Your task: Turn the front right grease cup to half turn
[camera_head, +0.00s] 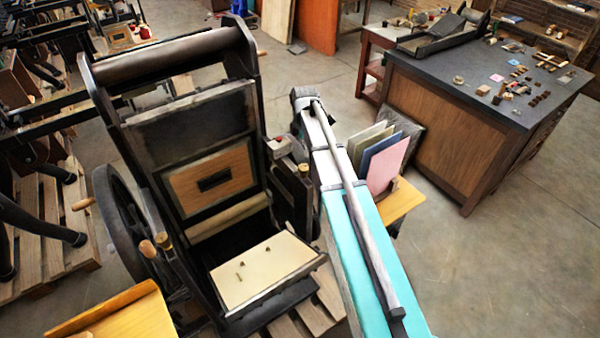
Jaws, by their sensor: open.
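A hand press (178,125) with a dark frame stands left of centre. A small brass-coloured cap (303,168) sits on top of the dark block at the press's right side; it looks like the front right grease cup, but it is too small to read its turn. A similar brass cap (163,240) sits at the press's left side. My white and teal arm rises from the bottom edge just right of the press, and its dark far end is above and beyond the right cap. I cannot make out my gripper's fingers in this view.
A flywheel (122,225) with a wooden handle is on the press's left. A yellow wooden table (120,318) is at lower left. Upright coloured boards (385,160) stand right of my arm. A dark-topped cabinet (450,140) is farther right. Floor at lower right is clear.

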